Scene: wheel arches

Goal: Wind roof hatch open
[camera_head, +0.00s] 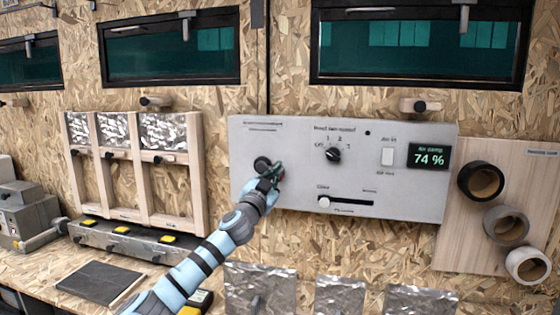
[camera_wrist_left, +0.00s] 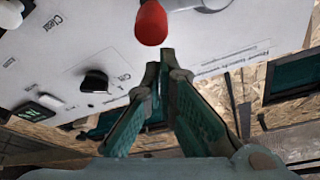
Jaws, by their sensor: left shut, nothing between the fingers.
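A light grey control panel (camera_head: 300,190) is mounted on the chipboard wall. At its left is a crank with a dark round hub (camera_head: 262,163) and a red grip beside my gripper. My left gripper (camera_head: 276,173) is in front of the crank and covers part of it. In the left wrist view the red grip (camera_wrist_left: 151,23) hangs just above the fingertips, apart from them in the picture. The left gripper (camera_wrist_left: 165,62) is shut there with nothing between the fingers. Whether it touches the crank I cannot tell. My right gripper is in neither view.
The panel also carries a rotary knob (camera_head: 333,155), a white switch (camera_head: 388,156), a slider knob (camera_head: 324,202) and a display (camera_head: 428,156) reading 74 %. A wooden rack (camera_head: 191,190) stands left.

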